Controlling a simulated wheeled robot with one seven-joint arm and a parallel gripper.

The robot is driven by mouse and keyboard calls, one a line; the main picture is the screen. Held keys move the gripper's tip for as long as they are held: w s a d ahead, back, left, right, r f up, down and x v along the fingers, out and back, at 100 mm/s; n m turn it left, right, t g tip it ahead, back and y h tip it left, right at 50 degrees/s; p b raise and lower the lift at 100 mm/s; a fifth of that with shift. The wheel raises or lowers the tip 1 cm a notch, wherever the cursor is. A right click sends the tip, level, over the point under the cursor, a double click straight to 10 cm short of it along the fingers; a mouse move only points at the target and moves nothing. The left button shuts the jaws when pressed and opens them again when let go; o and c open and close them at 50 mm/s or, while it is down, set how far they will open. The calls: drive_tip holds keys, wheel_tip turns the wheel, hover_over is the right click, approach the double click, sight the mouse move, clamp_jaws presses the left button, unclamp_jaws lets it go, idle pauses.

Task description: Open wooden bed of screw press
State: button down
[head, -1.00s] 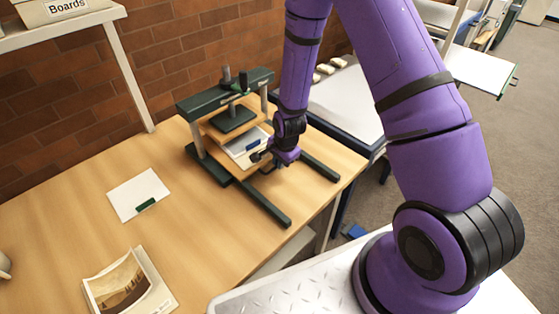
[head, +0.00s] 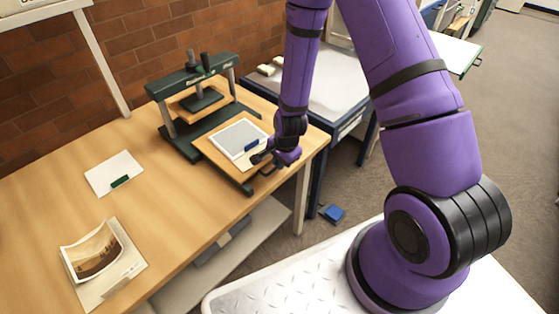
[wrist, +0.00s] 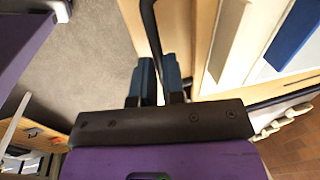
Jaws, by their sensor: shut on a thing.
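The green screw press (head: 198,95) stands at the back of the wooden table. Its wooden bed (head: 213,148) is slid out toward the front right, clear of the pressing plate. A grey-and-white sheet stack with a blue tab (head: 240,138) lies on the bed. My gripper (head: 264,160) is at the bed's front edge. In the wrist view my gripper (wrist: 160,82) has its blue fingers closed around a dark bar-like handle (wrist: 150,35) beside the bed's wooden edge (wrist: 202,40). The arm hides part of the bed's right side.
A white card with a green tab (head: 114,173) and a photograph on a mount (head: 95,252) lie on the table's left. A blue-framed table (head: 318,85) stands behind my arm. A blue object (head: 333,213) lies on the floor.

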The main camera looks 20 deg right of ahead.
drive_tip(key=shift+s, duration=0.15)
drive_tip(key=c, duration=1.2)
unclamp_jaws()
wheel_tip(320, 180, up, 11)
drive_tip(key=s, duration=0.2)
drive_tip(key=shift+d+f, duration=0.2)
drive_tip(key=shift+d, duration=0.2)
